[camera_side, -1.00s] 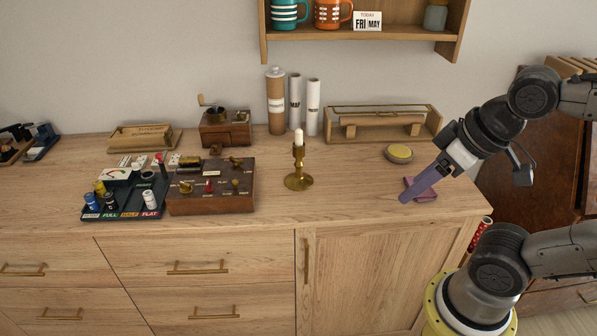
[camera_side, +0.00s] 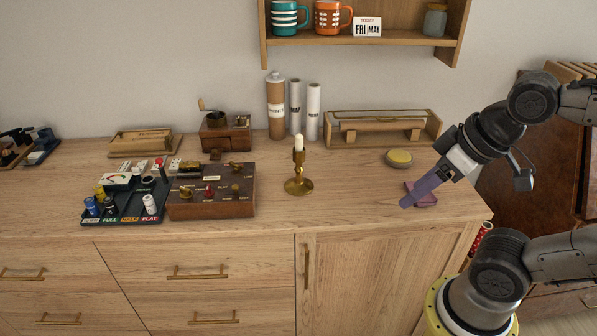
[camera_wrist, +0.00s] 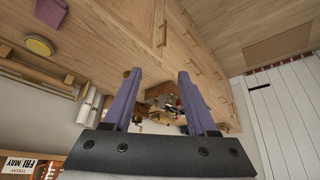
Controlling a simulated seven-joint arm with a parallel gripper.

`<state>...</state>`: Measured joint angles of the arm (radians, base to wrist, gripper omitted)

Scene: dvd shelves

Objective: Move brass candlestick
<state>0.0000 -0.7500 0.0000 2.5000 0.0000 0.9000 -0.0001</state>
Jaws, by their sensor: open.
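The brass candlestick (camera_side: 299,184) stands upright on the wooden cabinet top, near the middle, with a short white candle (camera_side: 299,142) in it. My gripper (camera_side: 404,204) is well to its right, over the right part of the top, with its purple fingers pointing down and left. In the wrist view my gripper (camera_wrist: 159,74) has its two fingers apart, with no object held between them. The candlestick is not clearly made out in the wrist view.
A round yellow-topped tin (camera_side: 399,158) and a wooden rack (camera_side: 383,132) are farther back. A wooden control box (camera_side: 212,195) stands left of the candlestick. The top between candlestick and gripper is clear.

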